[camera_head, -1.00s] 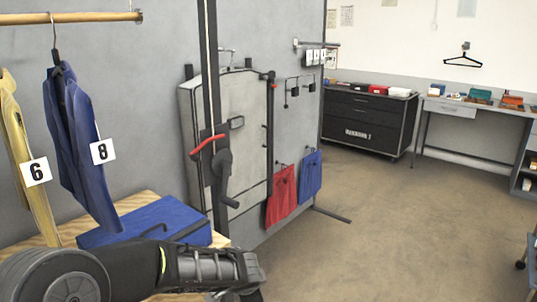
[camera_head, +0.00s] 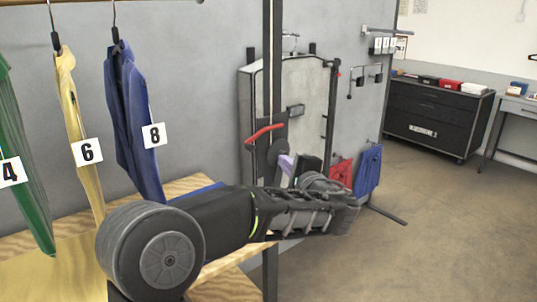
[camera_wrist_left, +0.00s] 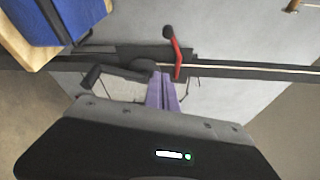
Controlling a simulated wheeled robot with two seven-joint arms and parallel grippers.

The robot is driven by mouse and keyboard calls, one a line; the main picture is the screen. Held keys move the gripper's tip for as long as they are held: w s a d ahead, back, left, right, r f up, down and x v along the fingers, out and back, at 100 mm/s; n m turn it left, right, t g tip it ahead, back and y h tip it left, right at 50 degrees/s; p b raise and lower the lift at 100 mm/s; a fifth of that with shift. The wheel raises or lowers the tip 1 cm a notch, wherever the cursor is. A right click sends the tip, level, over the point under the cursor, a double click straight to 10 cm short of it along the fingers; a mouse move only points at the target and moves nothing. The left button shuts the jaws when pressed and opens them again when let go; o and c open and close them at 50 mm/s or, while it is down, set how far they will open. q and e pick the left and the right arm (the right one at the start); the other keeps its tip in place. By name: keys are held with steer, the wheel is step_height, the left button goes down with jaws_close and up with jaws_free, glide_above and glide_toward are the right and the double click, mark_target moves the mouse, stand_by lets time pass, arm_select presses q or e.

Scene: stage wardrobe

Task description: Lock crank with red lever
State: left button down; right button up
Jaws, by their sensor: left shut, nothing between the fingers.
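The red lever (camera_head: 264,132) is mounted on a dark plate on the upright post, in front of a grey panel. It also shows in the left wrist view (camera_wrist_left: 177,60), just beyond my fingers. The dark crank (camera_head: 273,158) sits just below the lever and is partly hidden by my gripper. In the left wrist view, the crank's hub (camera_wrist_left: 137,66) and its handle lie left of the lever. My left gripper (camera_head: 285,163) has purple fingers, shut and empty. The fingertips (camera_wrist_left: 161,76) appear close to the hub and lever; I cannot tell whether they touch.
Red and blue cloths hang behind my gripper. The floor to the right is clear.

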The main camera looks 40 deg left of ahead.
mark_target(253, 140)
arm_select(q)
steer(key=w+a+p, duration=0.2)
steer(key=a+p, duration=0.3)
steer(key=a, duration=0.4)
steer(key=shift+s+a+r+m+h+p, duration=0.1)
steer(key=shift+r+m+h+p, duration=0.2)
steer(key=shift+r+m+p, duration=0.25)
stand_by(0.7)
steer(key=shift+s+a+r+m+g+b, duration=0.1)
steer(key=shift+s+r+m+g+b, duration=0.2)
steer(key=shift+r+m+g+b, duration=0.35)
steer(key=shift+f, duration=0.1)
